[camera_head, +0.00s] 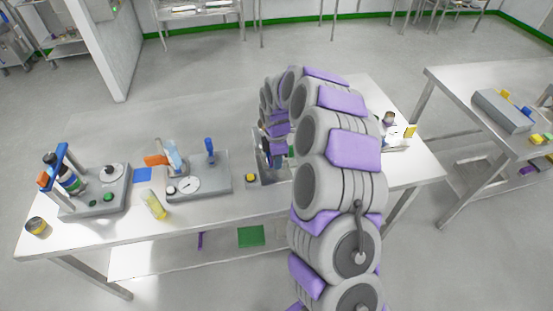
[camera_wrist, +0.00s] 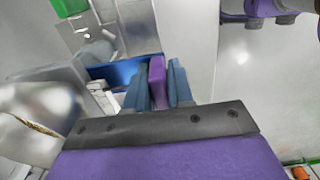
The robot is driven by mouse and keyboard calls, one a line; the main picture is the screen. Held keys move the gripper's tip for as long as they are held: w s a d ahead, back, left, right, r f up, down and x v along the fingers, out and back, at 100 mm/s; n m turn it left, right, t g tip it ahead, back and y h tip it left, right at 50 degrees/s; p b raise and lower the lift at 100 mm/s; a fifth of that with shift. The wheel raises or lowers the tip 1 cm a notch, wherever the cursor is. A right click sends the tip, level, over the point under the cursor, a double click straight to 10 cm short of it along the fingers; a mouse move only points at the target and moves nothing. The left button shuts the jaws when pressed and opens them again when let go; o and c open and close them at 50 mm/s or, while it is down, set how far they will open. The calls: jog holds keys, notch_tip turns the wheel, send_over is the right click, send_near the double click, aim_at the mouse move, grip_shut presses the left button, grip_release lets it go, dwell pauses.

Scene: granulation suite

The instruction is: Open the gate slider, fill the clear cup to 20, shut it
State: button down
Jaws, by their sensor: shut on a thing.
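My gripper (camera_wrist: 160,76) is low in the wrist view, its two blue-grey fingers shut on an upright purple tab (camera_wrist: 157,72). I take the tab for the gate slider's handle, but cannot tell how far the gate is open. In the head view my gripper (camera_head: 277,147) is partly hidden by my arm, over a metal station (camera_head: 266,171) with a yellow button. A blue part (camera_wrist: 119,72) lies just beyond the fingers, beside a pale piece with marks (camera_wrist: 103,95). I cannot make out the clear cup or its fill level.
The table (camera_head: 215,213) also holds a grey dial unit (camera_head: 210,180), a blue-posted unit (camera_head: 100,195), a yellowish clear container (camera_head: 154,204) and a yellow-lidded jar (camera_head: 36,227). A dark-topped bottle (camera_head: 388,118) stands right of my arm. Another table (camera_head: 455,85) is farther right.

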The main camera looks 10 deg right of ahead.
jog(key=shift+w+a+r, duration=0.1)
jog(key=shift+a, duration=0.4)
jog(key=shift+w+r, duration=0.1)
dwell(4.7)
jog(key=shift+d+p, duration=0.2)
jog(key=shift+p, duration=0.2)
jog(key=shift+d, duration=0.5)
jog(key=c, duration=1.3)
grip_release()
jog(key=shift+o, duration=0.9)
jog(key=shift+d, duration=0.2)
